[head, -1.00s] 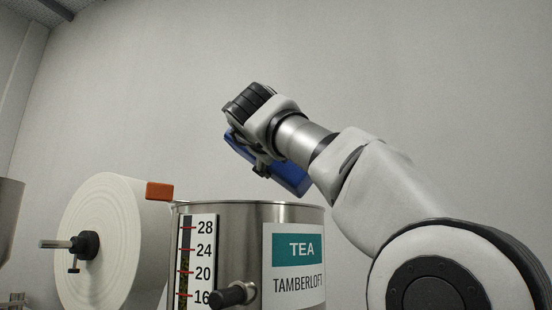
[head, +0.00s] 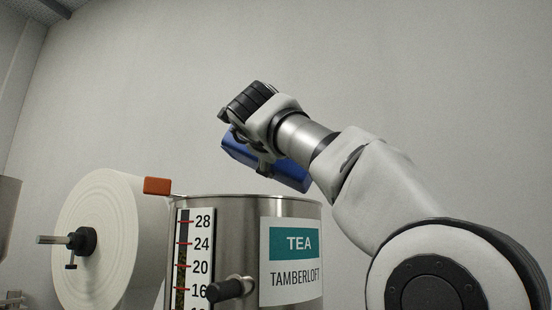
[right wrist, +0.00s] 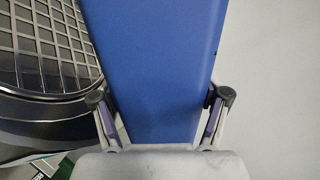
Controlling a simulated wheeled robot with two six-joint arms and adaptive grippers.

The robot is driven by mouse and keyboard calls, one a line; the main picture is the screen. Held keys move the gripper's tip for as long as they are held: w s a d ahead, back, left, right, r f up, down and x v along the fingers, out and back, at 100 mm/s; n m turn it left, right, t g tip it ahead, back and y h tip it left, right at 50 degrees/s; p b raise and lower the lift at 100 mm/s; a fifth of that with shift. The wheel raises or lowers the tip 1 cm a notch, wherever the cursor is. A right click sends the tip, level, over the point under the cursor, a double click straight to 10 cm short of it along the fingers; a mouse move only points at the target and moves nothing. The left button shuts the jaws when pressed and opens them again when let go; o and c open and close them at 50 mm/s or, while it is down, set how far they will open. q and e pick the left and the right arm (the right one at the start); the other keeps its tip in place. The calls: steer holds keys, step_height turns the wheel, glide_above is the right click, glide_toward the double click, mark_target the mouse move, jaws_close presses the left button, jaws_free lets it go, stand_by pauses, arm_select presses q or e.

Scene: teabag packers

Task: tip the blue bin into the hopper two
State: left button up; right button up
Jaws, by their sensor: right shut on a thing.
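The blue bin (head: 284,172) is held tilted above the steel hopper (head: 240,205), apart from its rim. The hopper carries a TEA TAMBERLOFT label and a level scale; no number two is readable on it. My right gripper (head: 262,160) is shut on the bin, partly hidden behind my wrist. In the right wrist view the bin (right wrist: 155,60) fills the middle, with a finger at each side. The hopper's grid-covered top (right wrist: 45,50) is at the left there. The bin's contents are hidden. My left gripper is out of view.
A large white roll (head: 100,235) on a spindle stands left of the hopper. An orange block (head: 157,186) sits by the hopper's rim. A black knob (head: 228,289) sticks out in front. Part of another metal vessel (head: 8,210) shows at the far left. The wall behind is bare.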

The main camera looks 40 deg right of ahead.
stand_by(0.3)
steer(key=shift+s+f+n+b, duration=0.1)
steer(key=shift+f+n+b, duration=0.2)
steer(key=shift+n+b, duration=0.1)
steer(key=shift+f+n, duration=0.2)
steer(key=shift+n, duration=0.4)
steer(key=shift+f+n+b, duration=0.55)
steer(key=shift+n+b, duration=0.1)
steer(key=shift+n, duration=0.35)
